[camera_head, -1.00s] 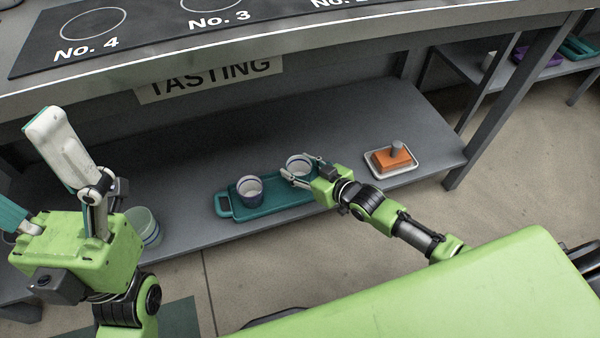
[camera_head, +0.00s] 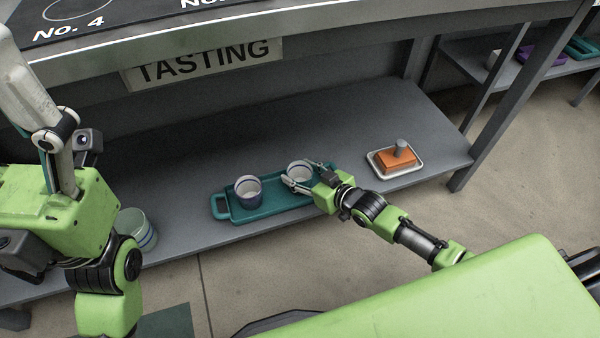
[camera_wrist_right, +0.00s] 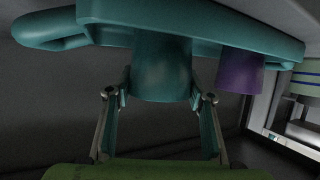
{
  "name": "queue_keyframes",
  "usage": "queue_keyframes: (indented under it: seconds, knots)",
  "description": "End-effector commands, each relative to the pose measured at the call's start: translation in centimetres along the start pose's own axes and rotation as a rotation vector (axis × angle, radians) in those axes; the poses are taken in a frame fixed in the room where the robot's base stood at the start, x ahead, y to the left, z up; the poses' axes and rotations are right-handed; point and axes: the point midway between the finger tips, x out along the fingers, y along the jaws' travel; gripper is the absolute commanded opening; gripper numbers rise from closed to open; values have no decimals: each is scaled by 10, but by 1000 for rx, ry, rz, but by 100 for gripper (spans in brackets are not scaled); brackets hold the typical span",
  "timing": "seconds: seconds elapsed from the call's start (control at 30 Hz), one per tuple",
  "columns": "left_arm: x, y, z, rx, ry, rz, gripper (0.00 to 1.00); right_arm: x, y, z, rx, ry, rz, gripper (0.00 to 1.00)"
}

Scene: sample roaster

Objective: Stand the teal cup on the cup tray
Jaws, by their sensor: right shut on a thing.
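The teal cup (camera_wrist_right: 160,70) is between the fingers of my right gripper (camera_wrist_right: 160,92) in the right wrist view, which shows the scene upside down. In the head view the cup's pale inside (camera_head: 299,170) shows at the right end of the teal cup tray (camera_head: 222,208). The right gripper (camera_head: 305,178) is shut on it from the right. The cup looks upright, with its base at the tray; the exact contact is hard to see. A purple-blue cup (camera_head: 248,194) stands on the tray to its left. My left gripper (camera_head: 35,105) is at the upper left, partly cut off.
The tray lies on the grey lower shelf (camera_head: 330,130) under the tasting counter (camera_head: 330,30). A white dish (camera_head: 398,170) with an orange block (camera_head: 397,158) is right of the tray. A pale green container (camera_head: 138,232) stands at the left. The shelf behind the tray is clear.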

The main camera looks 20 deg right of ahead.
Motion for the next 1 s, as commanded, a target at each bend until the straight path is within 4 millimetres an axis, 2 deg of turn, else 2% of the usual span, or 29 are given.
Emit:
queue_keyframes:
  seconds: [0.03,0.07,0.1,0.47,0.57,0.67,1.0]
  knots:
    - [0,0,0,0,3,1,76,1,0,1,0,2,0,22]
    - [1,0,0,0,5,2,76,1,0,2,0,0,0,54]
    - [1,0,0,0,5,2,76,1,0,2,0,0,0,64]
    - [2,0,0,0,5,2,76,0,0,0,0,0,0,65]
    - [6,0,-2,0,8,2,76,-5,0,-2,1,-2,0,65]
    - [0,-2,0,-3,-23,-12,76,-18,0,-3,1,-3,0,65]
    - [-16,-4,0,-17,-128,-53,76,-87,0,-4,0,-4,0,65]
